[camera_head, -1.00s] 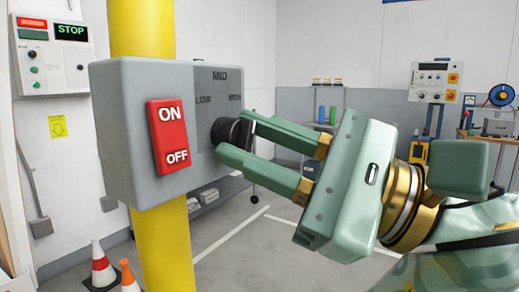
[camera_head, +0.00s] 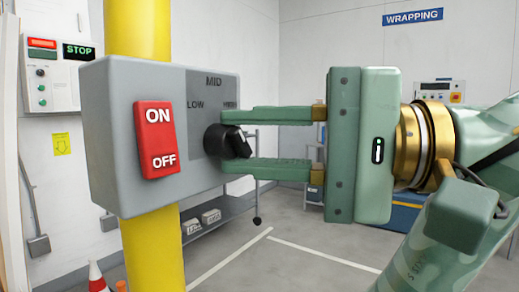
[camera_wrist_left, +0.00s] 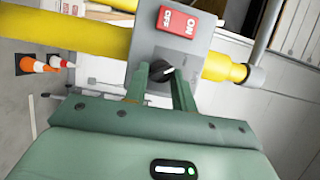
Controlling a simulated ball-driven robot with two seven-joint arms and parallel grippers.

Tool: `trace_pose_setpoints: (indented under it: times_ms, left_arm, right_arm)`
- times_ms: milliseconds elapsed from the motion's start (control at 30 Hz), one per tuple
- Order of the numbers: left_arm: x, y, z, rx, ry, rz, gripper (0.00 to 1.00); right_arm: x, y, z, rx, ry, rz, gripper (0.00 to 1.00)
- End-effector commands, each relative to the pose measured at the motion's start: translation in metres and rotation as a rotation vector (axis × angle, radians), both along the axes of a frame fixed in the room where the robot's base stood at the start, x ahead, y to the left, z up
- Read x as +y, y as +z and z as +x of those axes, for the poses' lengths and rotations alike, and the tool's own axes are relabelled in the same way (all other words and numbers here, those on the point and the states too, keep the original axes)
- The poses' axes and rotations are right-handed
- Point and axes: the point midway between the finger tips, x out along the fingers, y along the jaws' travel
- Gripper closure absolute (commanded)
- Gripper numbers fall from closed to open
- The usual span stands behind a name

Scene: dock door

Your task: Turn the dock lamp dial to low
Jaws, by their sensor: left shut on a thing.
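The lamp dial (camera_head: 218,139) is a black knob on the grey control box (camera_head: 110,150), below the labels LOW, MID and a partly hidden third label to the right. My left gripper (camera_head: 238,142) is shut on the dial, one green finger above it and one below. I cannot tell for sure which label the dial points to. My right gripper is not in view.
A red ON/OFF switch (camera_head: 155,140) is beside the dial on the same box. The box is fixed to a yellow post (camera_head: 138,28). A STOP panel (camera_head: 50,75) hangs on the wall at left. Cones (camera_wrist_left: 35,64) stand on the floor; the floor behind is open.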

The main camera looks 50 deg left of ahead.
Motion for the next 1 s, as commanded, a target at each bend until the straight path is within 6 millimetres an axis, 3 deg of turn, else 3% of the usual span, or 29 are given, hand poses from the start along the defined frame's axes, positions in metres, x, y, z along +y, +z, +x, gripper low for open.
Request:
trace_pose_setpoints:
  times_ms: [400,1000]
  left_arm:
    - [0.000,0.002,0.000,-0.265,0.000,0.062,0.97]
    - [0.000,0.002,-0.001,-0.341,0.000,0.081,0.97]
  right_arm:
    - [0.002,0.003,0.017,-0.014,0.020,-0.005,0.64]
    - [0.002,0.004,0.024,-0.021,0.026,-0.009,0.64]
